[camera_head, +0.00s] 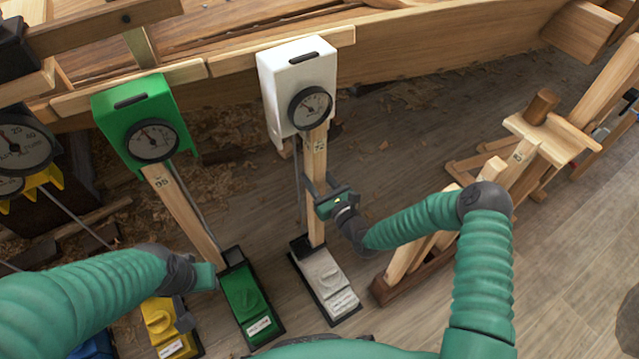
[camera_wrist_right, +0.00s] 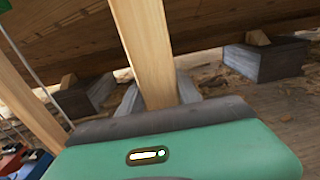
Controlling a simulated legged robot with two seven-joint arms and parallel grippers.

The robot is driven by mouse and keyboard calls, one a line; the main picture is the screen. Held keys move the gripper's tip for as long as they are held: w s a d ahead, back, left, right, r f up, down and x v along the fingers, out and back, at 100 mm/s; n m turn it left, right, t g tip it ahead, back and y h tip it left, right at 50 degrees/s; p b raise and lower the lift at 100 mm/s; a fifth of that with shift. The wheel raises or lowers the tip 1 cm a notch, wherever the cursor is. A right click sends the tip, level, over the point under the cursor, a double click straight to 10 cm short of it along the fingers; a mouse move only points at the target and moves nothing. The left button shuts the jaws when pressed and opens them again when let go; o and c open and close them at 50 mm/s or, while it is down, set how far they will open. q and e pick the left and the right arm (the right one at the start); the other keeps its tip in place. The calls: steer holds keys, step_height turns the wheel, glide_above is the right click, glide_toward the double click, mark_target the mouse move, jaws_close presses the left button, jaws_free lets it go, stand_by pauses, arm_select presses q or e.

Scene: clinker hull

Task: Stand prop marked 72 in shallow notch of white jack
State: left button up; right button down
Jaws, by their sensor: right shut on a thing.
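The prop marked 72 (camera_head: 317,165) is a pale wooden post, nearly upright. Its top passes behind the gauge of a white box (camera_head: 292,68) at the hull. Its foot meets the far end of the white jack (camera_head: 325,277), a pale block in a black frame on the floor. I cannot tell which notch the foot is in. My right gripper (camera_head: 326,196) is shut on this prop at mid-height; the post also shows in the right wrist view (camera_wrist_right: 146,45). My left gripper (camera_head: 205,277) is beside the green jack, and its jaws are unclear.
A green gauge box (camera_head: 135,112) has a prop marked 95 (camera_head: 183,208) under it, down to the green jack (camera_head: 245,300). A yellow jack (camera_head: 165,325) stands left. A wooden rack (camera_head: 520,155) with props stands right. Floor is clear at lower right.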

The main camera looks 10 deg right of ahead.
steer(key=shift+w+a+r, duration=0.1)
steer(key=shift+w+a, duration=0.05)
steer(key=shift+w, duration=0.3)
steer(key=shift+f+b, duration=0.35)
steer(key=shift+b, duration=0.05)
steer(key=shift+w, duration=0.1)
stand_by(0.6)
steer(key=c, duration=0.7)
jaws_free()
steer(key=shift+c, duration=0.2)
steer(key=shift+f, duration=0.1)
